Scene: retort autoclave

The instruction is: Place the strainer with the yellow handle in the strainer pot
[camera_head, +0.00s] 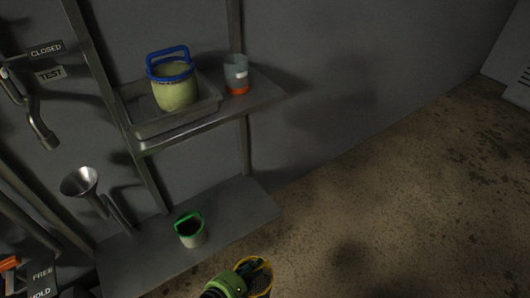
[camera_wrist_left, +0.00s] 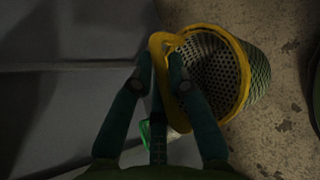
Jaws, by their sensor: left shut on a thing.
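The strainer with the yellow handle (camera_head: 269,272) is at the bottom of the head view, in front of the lower shelf. The left wrist view shows its yellow rim and perforated basket (camera_wrist_left: 245,75). My left gripper (camera_head: 254,270) is shut on its yellow handle, seen between the fingers in the left wrist view (camera_wrist_left: 168,66). The basket hangs to the right of the fingers, over the floor. No vessel is clearly identifiable as the strainer pot; a yellow-green vessel with a blue rim and handle (camera_head: 176,92) stands on the upper shelf. My right gripper is not in view.
A pale container with a green handle (camera_head: 192,236) stands on the lower shelf (camera_head: 150,257). A metal funnel (camera_head: 80,182) is at left. Floor at right is clear.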

